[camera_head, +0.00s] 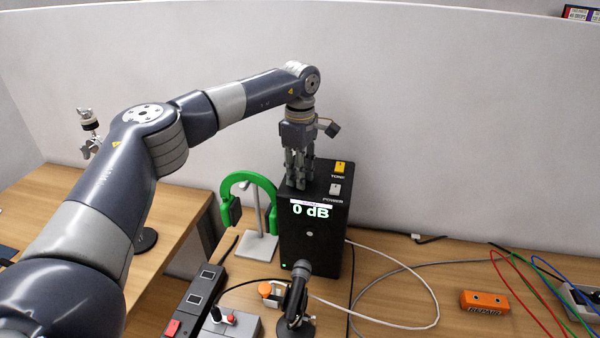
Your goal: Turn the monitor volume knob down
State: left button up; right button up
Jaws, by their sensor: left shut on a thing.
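The monitor (312,250) is a black box standing on the desk, with a "0 dB" readout at the top of its front face. Its top carries a yellow TONE switch (340,168) and a grey POWER switch (335,190). My left gripper (297,183) points down onto the left part of the monitor's top, with its fingers shut on the volume knob. The knob itself is hidden by the fingers. My right gripper is not in view.
Green headphones (238,183) hang on a stand just left of the monitor. A microphone (298,285) stands in front of it. Power strip (195,300), cables and an orange box (484,302) lie on the desk. A pale partition (450,110) rises behind.

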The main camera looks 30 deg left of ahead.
pick_arm(q)
jog(key=n, duration=0.3)
jog(key=shift+n, duration=0.4)
jog(key=n, duration=0.3)
jog(key=shift+r+n, duration=0.1)
jog(key=shift+n, duration=0.2)
jog(key=n, duration=0.3)
jog(key=shift+n, duration=0.4)
jog(key=n, duration=1)
jog(key=shift+w+n, duration=0.1)
jog(key=shift+n, duration=0.3)
jog(key=n+b, duration=0.1)
jog(key=n, duration=0.5)
jog(key=shift+r+n, duration=0.1)
jog(key=shift+n, duration=0.3)
